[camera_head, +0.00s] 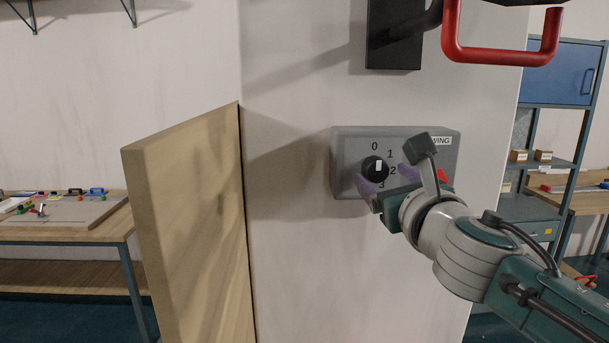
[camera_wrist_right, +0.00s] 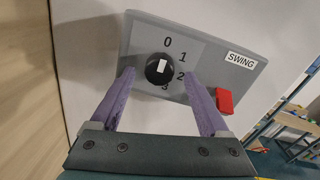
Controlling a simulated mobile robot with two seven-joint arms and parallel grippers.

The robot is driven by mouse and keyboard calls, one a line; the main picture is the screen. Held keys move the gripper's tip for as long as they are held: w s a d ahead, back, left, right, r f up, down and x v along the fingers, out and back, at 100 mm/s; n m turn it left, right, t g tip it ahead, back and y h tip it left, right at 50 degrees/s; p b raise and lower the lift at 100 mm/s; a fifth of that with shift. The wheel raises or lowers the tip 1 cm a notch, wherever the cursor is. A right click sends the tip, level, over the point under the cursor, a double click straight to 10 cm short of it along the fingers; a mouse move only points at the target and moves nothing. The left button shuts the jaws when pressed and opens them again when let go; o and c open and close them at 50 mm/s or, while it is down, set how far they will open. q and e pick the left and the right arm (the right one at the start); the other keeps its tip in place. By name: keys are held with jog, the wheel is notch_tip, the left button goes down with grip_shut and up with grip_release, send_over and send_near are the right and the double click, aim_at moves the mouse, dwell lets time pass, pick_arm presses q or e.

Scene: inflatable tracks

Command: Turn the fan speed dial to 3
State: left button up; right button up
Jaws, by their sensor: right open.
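The fan speed dial (camera_head: 375,169) is a round black knob with a white mark, on a grey control box on the wall. Numbers 0, 1, 2 and 3 run around its upper, right and lower sides. In the right wrist view the dial (camera_wrist_right: 158,72) has its mark pointing up, roughly toward 0. My right gripper (camera_head: 385,177) is open, its purple fingers one on each side of the dial. In the right wrist view the gripper (camera_wrist_right: 159,73) shows gaps between both fingertips and the knob. I cannot tell how far the tips are from the box face. My left gripper is not in view.
A red switch (camera_wrist_right: 224,101) and a SWING label (camera_wrist_right: 241,59) are on the box, right of the dial. A black mount (camera_head: 393,40) and a red bar (camera_head: 500,58) are above. A wooden panel (camera_head: 190,220) stands at left, with a workbench (camera_head: 60,235) beyond it.

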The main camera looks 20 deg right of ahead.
jog(key=shift+w, duration=0.45)
jog(key=shift+d, duration=0.1)
grip_shut()
